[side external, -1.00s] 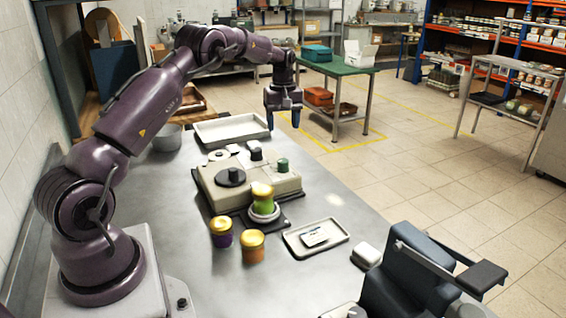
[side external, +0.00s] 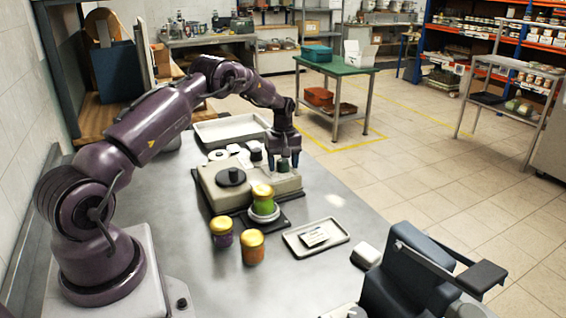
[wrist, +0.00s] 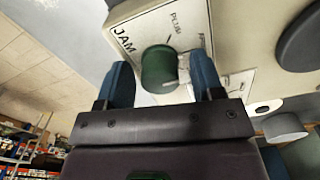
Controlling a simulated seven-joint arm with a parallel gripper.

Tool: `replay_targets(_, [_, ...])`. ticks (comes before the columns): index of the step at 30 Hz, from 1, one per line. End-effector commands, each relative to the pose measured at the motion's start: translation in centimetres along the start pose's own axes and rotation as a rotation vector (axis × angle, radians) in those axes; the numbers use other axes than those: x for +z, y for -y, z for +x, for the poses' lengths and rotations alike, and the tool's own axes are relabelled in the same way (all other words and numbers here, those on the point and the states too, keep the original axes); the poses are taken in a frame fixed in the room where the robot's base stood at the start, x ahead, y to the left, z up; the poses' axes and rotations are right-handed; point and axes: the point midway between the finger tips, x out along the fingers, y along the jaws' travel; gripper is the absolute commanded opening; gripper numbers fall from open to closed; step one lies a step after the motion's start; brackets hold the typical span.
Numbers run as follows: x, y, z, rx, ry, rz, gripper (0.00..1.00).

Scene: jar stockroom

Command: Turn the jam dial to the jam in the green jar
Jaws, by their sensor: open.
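The jam dial is a green knob (wrist: 159,66) on a cream panel lettered JAM and PLUM in the wrist view; other lettering is partly hidden. My gripper (wrist: 162,72) is open, one blue finger on each side of the knob, with gaps showing. In the side view my gripper (side external: 284,160) is low over the machine's far right corner. The green jar (side external: 263,205), yellow-lidded, stands on a round pad at the front of the cream machine (side external: 222,197). A purple jar (side external: 222,236) and an orange jar (side external: 252,252) stand nearby. I cannot tell where the dial points.
A shallow tray (side external: 338,238) holding a small item lies right of the jars. An empty tray (side external: 205,131) lies behind the machine. The front left tabletop is clear.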

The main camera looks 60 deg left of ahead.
Motion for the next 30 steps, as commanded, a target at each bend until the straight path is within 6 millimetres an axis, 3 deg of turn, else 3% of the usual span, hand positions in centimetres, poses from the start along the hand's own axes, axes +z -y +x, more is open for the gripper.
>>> replay_targets(3, [-0.01,0.0,-0.03,0.0,0.0,0.0,0.61])
replay_targets(9, [-0.01,0.0,-0.05,0.0,0.0,0.0,0.15])
replay_targets(10, [-0.01,0.0,-0.05,0.0,0.0,0.0,0.12])
replay_targets(20, [-0.01,-0.01,-0.08,0.0,0.0,0.04,0.12])
replay_targets(30, [-0.02,-0.02,-0.11,0.001,0.0,0.264,0.12])
